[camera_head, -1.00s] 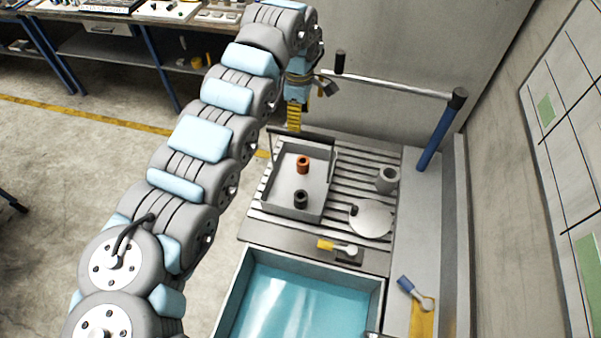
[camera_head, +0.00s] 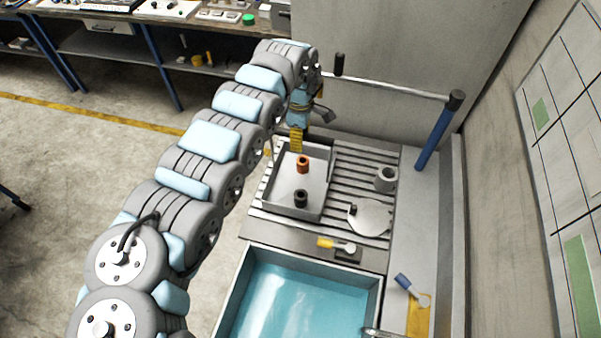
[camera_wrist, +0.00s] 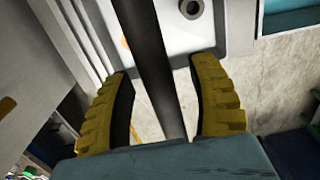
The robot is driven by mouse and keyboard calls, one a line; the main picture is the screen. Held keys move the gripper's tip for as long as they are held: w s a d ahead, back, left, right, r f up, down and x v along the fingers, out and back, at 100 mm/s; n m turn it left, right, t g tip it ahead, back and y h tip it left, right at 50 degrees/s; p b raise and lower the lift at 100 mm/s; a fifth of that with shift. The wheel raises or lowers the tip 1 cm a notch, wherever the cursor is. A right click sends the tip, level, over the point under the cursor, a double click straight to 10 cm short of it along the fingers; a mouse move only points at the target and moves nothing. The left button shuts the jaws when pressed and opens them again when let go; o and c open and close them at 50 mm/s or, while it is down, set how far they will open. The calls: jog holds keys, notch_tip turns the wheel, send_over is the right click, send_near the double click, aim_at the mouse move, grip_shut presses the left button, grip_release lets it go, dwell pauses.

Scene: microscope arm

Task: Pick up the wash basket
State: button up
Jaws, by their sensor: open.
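The wash basket (camera_head: 316,182) is a shallow grey tray on the ribbed draining board. It holds an orange hollow cylinder (camera_head: 303,164) and a dark one (camera_head: 300,198). My gripper (camera_head: 297,148), with yellow ribbed fingers, is at the basket's far end, pointing down. In the wrist view, the open fingers (camera_wrist: 163,72) stand either side of a dark bar (camera_wrist: 152,60), which looks like the basket's handle. I cannot tell if they touch it. The basket's pale floor (camera_wrist: 205,35) shows beyond. In the head view my gripper hides part of the handle.
A water-filled sink (camera_head: 300,300) lies in front of the basket. To its right are a grey cup (camera_head: 385,179) and a round plate (camera_head: 370,219). A yellow-handled tool (camera_head: 326,243) lies on the sink's edge. A rail (camera_head: 390,88) runs along the back.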

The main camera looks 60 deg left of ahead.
grip_shut()
